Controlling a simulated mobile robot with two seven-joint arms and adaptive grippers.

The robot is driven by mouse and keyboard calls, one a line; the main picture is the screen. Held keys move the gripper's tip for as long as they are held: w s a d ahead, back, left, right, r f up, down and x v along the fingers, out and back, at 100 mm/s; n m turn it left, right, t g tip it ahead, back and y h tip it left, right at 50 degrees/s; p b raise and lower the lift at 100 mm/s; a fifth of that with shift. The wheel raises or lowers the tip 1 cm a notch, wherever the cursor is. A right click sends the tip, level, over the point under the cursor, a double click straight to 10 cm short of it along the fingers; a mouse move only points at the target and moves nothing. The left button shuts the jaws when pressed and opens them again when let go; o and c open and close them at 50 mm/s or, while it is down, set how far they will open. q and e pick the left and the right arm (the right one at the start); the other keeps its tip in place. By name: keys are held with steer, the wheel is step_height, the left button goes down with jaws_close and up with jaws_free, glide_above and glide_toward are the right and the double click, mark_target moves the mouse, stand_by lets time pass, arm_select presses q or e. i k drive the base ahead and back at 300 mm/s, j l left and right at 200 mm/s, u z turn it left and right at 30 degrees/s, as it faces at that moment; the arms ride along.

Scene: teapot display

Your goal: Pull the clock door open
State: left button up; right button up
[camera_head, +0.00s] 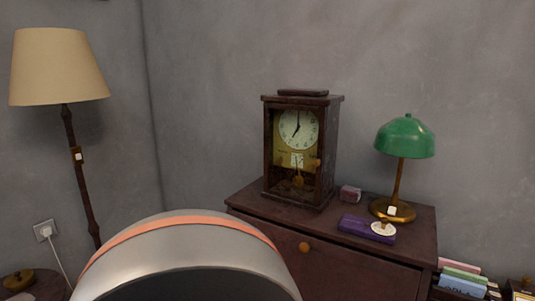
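A dark wooden mantel clock (330,150) stands upright on a brown cabinet (350,265). Its front door (268,150) has a dark frame around a white dial (298,129) and a brass pendulum (297,181). The door looks closed, flush with the case. A small round knob (317,163) sits on the right side of the door frame. Neither my left nor my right gripper shows in this view.
A green desk lamp (405,138), a purple box (355,227) with a white disc on it and a small reddish box (350,193) stand right of the clock. A floor lamp (58,68) stands at the left. A rounded grey part with an orange stripe fills the lower foreground.

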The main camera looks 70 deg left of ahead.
mark_target(318, 162)
steer(key=u, duration=2.15)
